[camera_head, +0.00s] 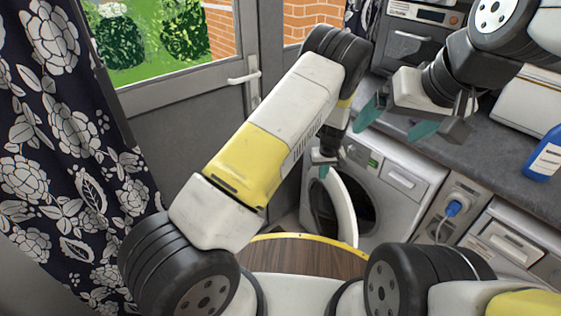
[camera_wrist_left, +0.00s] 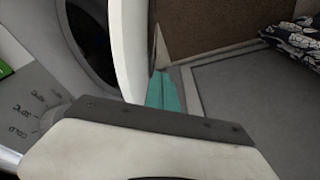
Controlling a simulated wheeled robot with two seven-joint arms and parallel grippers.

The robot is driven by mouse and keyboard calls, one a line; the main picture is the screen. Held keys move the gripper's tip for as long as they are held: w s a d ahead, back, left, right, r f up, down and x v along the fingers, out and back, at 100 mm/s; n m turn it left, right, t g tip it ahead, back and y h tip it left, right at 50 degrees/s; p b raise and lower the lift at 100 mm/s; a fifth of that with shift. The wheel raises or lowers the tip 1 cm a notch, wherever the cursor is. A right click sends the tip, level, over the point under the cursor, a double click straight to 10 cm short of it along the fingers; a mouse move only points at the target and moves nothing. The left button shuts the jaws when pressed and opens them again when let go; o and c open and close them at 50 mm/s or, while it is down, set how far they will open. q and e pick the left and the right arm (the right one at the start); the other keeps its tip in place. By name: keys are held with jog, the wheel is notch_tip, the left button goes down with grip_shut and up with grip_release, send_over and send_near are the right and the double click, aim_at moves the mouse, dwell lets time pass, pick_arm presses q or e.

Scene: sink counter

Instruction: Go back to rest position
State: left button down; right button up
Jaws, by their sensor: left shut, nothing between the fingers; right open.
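My left gripper (camera_head: 323,170) hangs low, close to the front of the washing machine (camera_head: 400,185). Its teal fingers (camera_wrist_left: 166,92) are shut and empty in the left wrist view, close beside the rim of the round washer door (camera_wrist_left: 128,50). I cannot tell whether they touch it. The door (camera_head: 342,208) stands open, and the dark drum opening shows behind it. My right gripper (camera_head: 397,119) is open and empty, raised in front of the counter at the upper right, with its two teal fingers well apart.
A grey counter (camera_head: 500,150) runs along the right, with a blue bottle (camera_head: 545,158) on it. A blue plug (camera_head: 453,208) sits in a socket below. A grey door (camera_head: 185,110) and floral curtain (camera_head: 60,120) stand at the left.

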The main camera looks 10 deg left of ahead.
pick_arm(q)
jog(key=s+a+r+h, duration=0.1)
jog(key=s+a+r, duration=0.25)
jog(key=r, duration=0.65)
jog(key=s+a+r+h, duration=0.15)
jog(key=a+r, duration=0.25)
jog(key=r, duration=0.6)
jog(key=s+a+r+h, duration=0.1)
jog(key=s+a+r, duration=0.25)
jog(key=r, duration=0.65)
jog(key=s+a+r+m+t, duration=0.1)
jog(key=s+a+r, duration=0.2)
jog(key=s, duration=0.5)
jog(key=s+a+r+m+t, duration=0.1)
jog(key=s+a+r, duration=0.3)
jog(key=s, duration=0.4)
jog(key=s+a+r+m+t, duration=0.1)
jog(key=s+a+r, duration=0.2)
jog(key=s, duration=0.5)
jog(key=shift+a+r+t+y, duration=0.3)
jog(key=shift+r+t+y, duration=0.1)
jog(key=shift+r, duration=0.5)
